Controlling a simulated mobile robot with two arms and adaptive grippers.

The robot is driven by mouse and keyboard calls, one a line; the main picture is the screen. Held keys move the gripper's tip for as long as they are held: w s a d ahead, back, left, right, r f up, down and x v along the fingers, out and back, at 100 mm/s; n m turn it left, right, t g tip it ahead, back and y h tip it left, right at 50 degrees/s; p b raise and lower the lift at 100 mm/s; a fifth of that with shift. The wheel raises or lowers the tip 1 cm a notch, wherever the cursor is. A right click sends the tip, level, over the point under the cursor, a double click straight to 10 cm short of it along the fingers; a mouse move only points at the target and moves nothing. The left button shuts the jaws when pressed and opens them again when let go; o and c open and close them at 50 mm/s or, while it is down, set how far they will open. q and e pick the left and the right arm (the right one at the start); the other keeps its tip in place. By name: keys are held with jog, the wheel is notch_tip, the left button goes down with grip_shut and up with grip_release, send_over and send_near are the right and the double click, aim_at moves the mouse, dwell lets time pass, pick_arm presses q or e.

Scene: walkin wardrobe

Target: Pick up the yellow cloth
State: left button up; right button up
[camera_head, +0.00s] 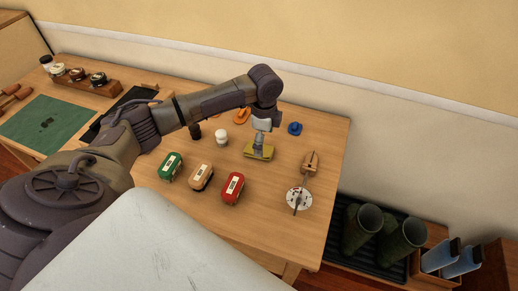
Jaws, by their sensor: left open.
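The yellow cloth (252,153) is a small, flat rectangle on the wooden table, right of the table's middle. My left arm reaches in from the left, with its gripper (261,140) pointing down directly over the cloth. The gripper is open, and its fingers hide the cloth's middle. I cannot tell whether the fingertips touch the cloth. My right gripper is not in view.
Green (170,166), tan (201,176) and red (232,187) brushes lie in front. A white jar (221,137), an orange item (242,115) and a blue item (295,128) are nearby. Boots (361,228) stand beyond the table's right edge.

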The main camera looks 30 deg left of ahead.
pick_arm(q)
notch_tip(320, 180, down, 4)
jog(key=shift+a+r, duration=0.1)
jog(key=shift+c, duration=0.8)
jog(key=c, duration=1)
